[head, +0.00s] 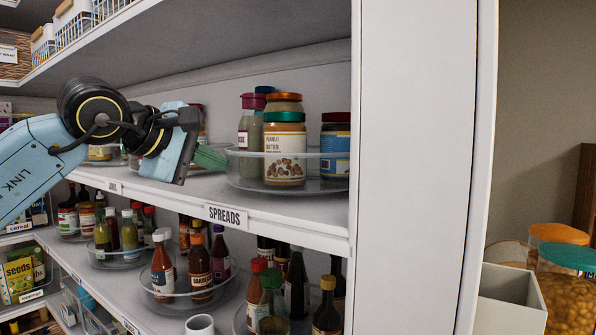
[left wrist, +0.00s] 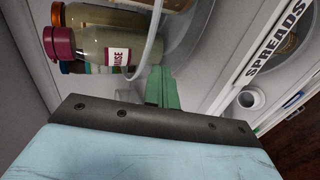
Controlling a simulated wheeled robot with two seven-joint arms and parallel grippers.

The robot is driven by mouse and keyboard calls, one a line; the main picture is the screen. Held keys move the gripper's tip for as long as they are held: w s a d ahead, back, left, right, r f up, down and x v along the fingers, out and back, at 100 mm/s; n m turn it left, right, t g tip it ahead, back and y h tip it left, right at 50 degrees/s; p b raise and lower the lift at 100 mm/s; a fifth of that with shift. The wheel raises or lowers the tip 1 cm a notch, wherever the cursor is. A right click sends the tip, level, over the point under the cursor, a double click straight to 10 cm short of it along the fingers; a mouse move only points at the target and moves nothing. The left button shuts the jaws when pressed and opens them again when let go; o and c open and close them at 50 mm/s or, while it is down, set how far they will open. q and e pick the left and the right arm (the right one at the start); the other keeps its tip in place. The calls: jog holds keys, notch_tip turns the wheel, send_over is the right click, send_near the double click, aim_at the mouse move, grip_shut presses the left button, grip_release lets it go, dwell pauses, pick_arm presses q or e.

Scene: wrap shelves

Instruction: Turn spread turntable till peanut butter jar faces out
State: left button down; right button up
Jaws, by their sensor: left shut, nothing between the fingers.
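The spread turntable (head: 240,172) is a clear round tray with a raised rim, on the shelf above the SPREADS label. The peanut butter jar (head: 285,148), with a green lid, stands upright at its front with its printed label toward the head view. My left gripper (head: 212,157) has green fingers, shut and empty, at the left side of the turntable rim. In the left wrist view the fingers (left wrist: 162,88) lie close to the clear rim (left wrist: 150,45); I cannot tell whether they touch. My right gripper is not in view.
A magenta-capped bottle (head: 251,125) and a blue-labelled, red-lidded jar (head: 335,145) share the turntable. The white upright panel (head: 415,150) bounds the shelf on the right. The SPREADS label (head: 226,216) is on the shelf's front edge. Sauce bottles (head: 200,270) stand below.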

pick_arm(q)
jog(key=shift+w+a, duration=0.25)
jog(key=shift+w, duration=0.25)
jog(key=shift+s+a, duration=0.1)
jog(key=shift+s+a+f, duration=0.1)
jog(key=shift+s+a, duration=0.05)
jog(key=shift+a, duration=0.3)
jog(key=shift+s+a+b, duration=0.2)
jog(key=shift+s+a, duration=0.05)
jog(key=shift+a, duration=0.3)
jog(key=shift+s+a+b, duration=0.15)
jog(key=shift+s+a, duration=0.05)
jog(key=shift+a, duration=0.35)
jog(key=b+v, duration=0.3)
jog(key=v, duration=1)
jog(key=shift+s, duration=0.15)
